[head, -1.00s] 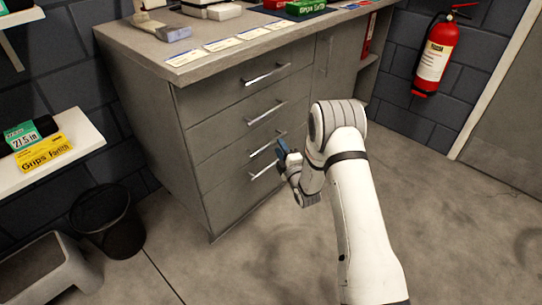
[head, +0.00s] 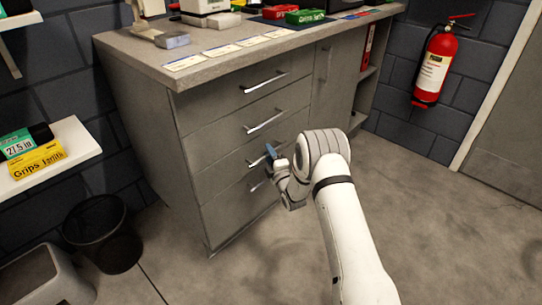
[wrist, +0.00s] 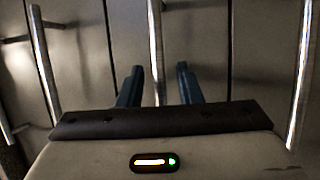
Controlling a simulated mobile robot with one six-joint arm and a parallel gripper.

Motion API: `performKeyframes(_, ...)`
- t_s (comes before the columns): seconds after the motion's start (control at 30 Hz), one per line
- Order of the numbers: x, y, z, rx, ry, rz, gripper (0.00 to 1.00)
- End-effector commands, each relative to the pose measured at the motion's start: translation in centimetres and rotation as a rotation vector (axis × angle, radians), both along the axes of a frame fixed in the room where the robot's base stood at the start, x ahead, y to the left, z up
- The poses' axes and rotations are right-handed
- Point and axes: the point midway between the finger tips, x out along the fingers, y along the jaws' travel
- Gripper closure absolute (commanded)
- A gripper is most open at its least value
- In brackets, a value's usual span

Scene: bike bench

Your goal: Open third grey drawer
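The grey cabinet has a column of grey drawers, all shut. The third drawer (head: 217,172) has a bar handle (head: 256,161), partly hidden by my gripper (head: 271,153). My gripper is at the right part of this handle. In the wrist view, its two blue fingers (wrist: 158,86) are apart, with a bar handle (wrist: 155,45) running between them. I cannot tell whether either finger touches the bar. The second drawer's handle (head: 265,122) is above, and the lowest drawer's handle (head: 259,186) is below, partly behind my gripper.
The worktop (head: 140,60) above carries cards and boxes. A black bin (head: 103,233) and a grey stool (head: 45,275) stand at the left. A fire extinguisher (head: 434,65) hangs on the right wall. The floor (head: 430,225) before the drawers and to the right is clear.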

Motion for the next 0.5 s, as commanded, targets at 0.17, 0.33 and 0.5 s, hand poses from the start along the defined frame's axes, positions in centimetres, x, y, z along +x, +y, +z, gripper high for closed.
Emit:
performKeyframes(0.17, -0.04, 0.03, 0.00, 0.000, 0.000, 0.000, 0.72)
performKeyframes(0.33, -0.05, 0.05, 0.00, 0.000, 0.001, 0.001, 0.86)
performKeyframes(0.5, -0.06, 0.07, -0.01, 0.000, 0.001, 0.001, 1.00)
